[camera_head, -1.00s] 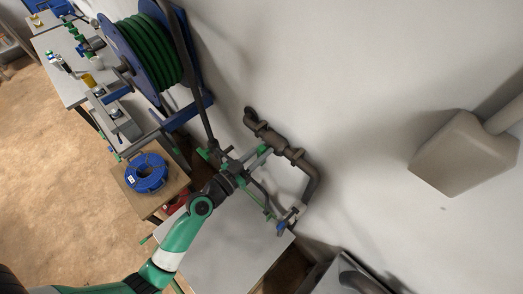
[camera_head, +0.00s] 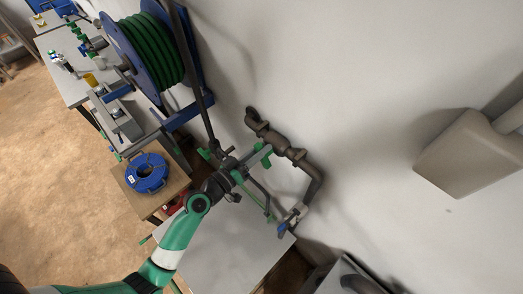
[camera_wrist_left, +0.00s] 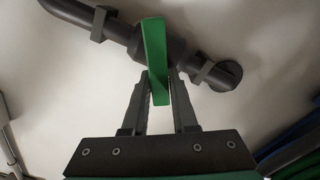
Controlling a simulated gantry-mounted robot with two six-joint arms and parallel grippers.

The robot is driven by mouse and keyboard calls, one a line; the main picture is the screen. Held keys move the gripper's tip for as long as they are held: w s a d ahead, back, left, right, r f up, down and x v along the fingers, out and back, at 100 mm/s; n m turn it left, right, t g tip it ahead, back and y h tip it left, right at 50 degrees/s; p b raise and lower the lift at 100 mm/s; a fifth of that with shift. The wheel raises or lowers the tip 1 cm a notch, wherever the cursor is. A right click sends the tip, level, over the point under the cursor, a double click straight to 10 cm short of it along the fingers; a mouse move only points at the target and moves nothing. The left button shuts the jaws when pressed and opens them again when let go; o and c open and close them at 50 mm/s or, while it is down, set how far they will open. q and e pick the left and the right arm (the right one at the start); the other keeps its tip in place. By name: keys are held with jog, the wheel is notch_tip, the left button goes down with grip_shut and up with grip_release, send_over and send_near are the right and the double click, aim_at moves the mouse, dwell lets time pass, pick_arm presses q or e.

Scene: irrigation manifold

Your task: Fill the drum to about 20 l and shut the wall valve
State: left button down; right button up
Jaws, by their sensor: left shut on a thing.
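The wall valve sits on a dark pipe (camera_head: 292,153) fixed to the pale wall. Its green lever (camera_head: 257,156) also shows in the left wrist view (camera_wrist_left: 154,50), running between my fingers. My left gripper (camera_wrist_left: 160,82) is shut on this lever. In the head view my left gripper (camera_head: 246,163) reaches the lever from the lower left and partly hides it. The pipe bends down to an outlet with a small blue part (camera_head: 283,229). I cannot make out the drum or a water level for certain. My right gripper is not in view.
A blue hose reel (camera_head: 150,50) with green hose stands at upper left, beside benches with tools. A blue ring-shaped item (camera_head: 146,173) lies on a wooden stand (camera_head: 168,190). A grey tabletop (camera_head: 215,250) lies below the pipe. A beige box (camera_head: 465,155) is at right.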

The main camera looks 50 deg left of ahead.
pick_arm(q)
jog(key=n, duration=0.6)
jog(key=shift+a+f, duration=0.35)
jog(key=shift+a, duration=0.05)
jog(key=shift+n, duration=0.3)
jog(key=c, duration=0.7)
grip_release()
jog(key=shift+f, duration=0.1)
jog(key=s+b, duration=0.3)
jog(key=s, duration=0.8)
jog(key=shift+s+d, duration=0.25)
jog(key=shift+s, duration=0.1)
